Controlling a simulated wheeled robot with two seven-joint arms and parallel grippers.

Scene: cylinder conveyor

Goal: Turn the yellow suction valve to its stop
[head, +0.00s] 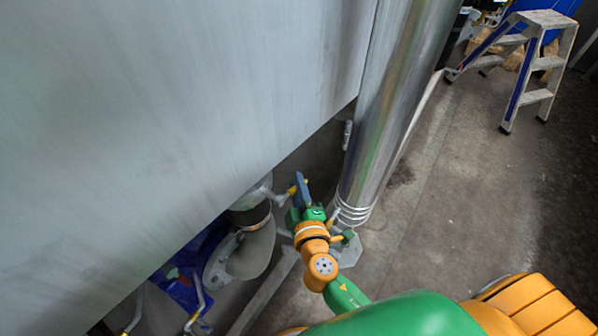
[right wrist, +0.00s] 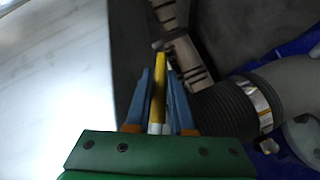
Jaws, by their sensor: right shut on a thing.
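The yellow suction valve handle (head: 291,190) shows in the head view beside the lower edge of the big grey tank, on a pale pipe fitting. My right gripper (head: 301,182) is at it, with its blue fingers across the handle. In the right wrist view the yellow handle (right wrist: 159,72) lies between the two blue fingers of my right gripper (right wrist: 159,85), which is shut on it. The fingers hide part of the handle. My left gripper is not in view.
The grey tank (head: 150,100) fills the left. A shiny metal column (head: 390,110) stands just right of my gripper. A ribbed dark hose (right wrist: 222,108) runs close by in the wrist view. A stepladder (head: 532,65) stands far right; open floor lies before it.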

